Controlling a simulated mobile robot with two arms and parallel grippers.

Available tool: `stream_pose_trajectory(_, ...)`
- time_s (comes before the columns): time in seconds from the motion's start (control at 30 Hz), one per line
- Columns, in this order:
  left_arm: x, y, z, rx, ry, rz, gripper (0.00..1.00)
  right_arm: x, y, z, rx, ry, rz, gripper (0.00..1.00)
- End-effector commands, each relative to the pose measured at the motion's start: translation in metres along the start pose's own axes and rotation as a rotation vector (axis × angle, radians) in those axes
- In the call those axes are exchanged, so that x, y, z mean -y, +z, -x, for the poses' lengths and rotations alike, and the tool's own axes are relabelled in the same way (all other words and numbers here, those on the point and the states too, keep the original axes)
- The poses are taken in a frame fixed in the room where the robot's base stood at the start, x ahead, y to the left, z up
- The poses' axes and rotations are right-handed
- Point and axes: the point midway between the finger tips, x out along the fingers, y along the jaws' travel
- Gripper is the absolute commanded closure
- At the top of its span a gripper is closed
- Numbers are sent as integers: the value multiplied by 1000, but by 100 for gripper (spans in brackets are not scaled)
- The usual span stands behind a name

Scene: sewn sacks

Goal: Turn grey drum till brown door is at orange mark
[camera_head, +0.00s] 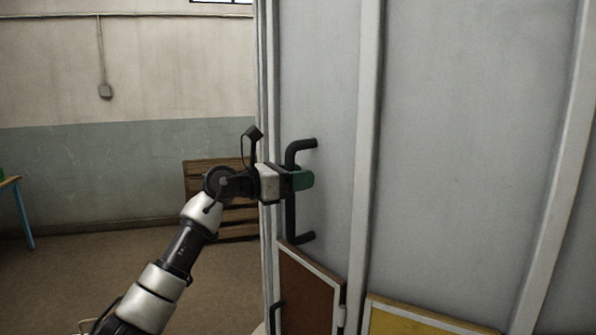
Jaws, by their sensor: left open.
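The grey drum (455,150) fills the right half of the head view, with pale vertical ribs on its side. A black bar handle (292,219) stands upright on the drum near its left edge. My left gripper (303,180) is at the middle of this handle, its green finger overlapping the bar; it is open, and I cannot tell whether it touches the bar. The brown door (312,292) with a pale frame sits low on the drum below the handle, cut off by the bottom edge. No orange mark shows. My right gripper is out of view.
A yellow panel (405,321) sits low on the drum, right of the brown door. A wooden pallet (235,222) leans by the wall behind my left arm. A blue-legged table (22,215) stands at the far left. The floor between is clear.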

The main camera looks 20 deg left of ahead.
Motion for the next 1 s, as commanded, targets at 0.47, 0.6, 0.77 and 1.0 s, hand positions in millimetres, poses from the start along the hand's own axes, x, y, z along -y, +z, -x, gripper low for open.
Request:
stream_pose_trajectory(0.47,0,0,-1,0,0,-1,82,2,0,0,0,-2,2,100)
stream_pose_trajectory(0.6,0,0,-1,0,0,0,100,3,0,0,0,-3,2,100)
stream_pose_trajectory(0.77,0,0,-1,0,0,0,100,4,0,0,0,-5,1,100)
stream_pose_trajectory(1.0,11,0,-10,-2,-11,-2,100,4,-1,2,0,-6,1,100)
